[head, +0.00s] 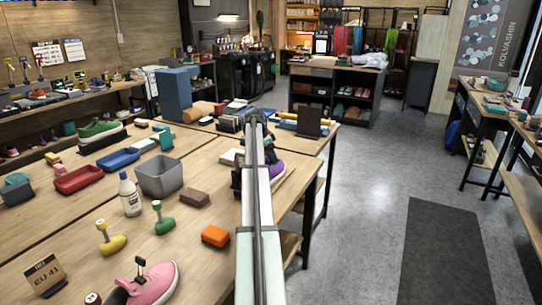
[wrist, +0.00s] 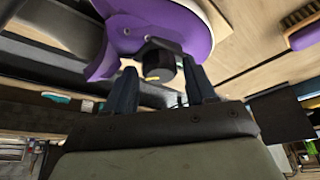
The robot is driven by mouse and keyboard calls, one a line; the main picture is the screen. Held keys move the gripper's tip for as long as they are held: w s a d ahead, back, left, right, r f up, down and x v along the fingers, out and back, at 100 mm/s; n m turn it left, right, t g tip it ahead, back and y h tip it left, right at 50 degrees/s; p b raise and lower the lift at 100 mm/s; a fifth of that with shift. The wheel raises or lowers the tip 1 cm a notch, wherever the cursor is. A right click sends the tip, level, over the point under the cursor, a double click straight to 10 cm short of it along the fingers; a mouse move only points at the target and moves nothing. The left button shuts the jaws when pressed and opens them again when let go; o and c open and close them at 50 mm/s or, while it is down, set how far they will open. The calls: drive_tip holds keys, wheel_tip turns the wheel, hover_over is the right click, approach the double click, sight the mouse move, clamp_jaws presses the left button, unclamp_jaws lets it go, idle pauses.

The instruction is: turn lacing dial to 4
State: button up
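The purple sneaker (head: 276,166) stands on the workbench, partly hidden behind my arm in the head view. In the wrist view the sneaker (wrist: 185,27) fills the top. A dark round lacing dial (wrist: 159,65) sticks out from it, with a small yellow mark on its lower edge. My gripper (wrist: 158,68) is open. Its two dark fingers stand on either side of the dial, with a narrow gap seeming to show at each side. I cannot read any number on the dial. In the head view the dial and fingertips are hidden by my arm.
A grey bin (head: 160,177), a brown block (head: 195,198), an orange block (head: 215,236) and a white bottle (head: 130,195) stand left of my arm. A pink sneaker (head: 145,284) is at the front. Open floor (head: 375,185) lies right of the bench.

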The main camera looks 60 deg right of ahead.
drive_tip(key=shift+o, duration=0.7)
drive_tip(key=v, duration=1.3)
drive_tip(key=shift+w+r, duration=0.2)
drive_tip(key=shift+r, duration=0.15)
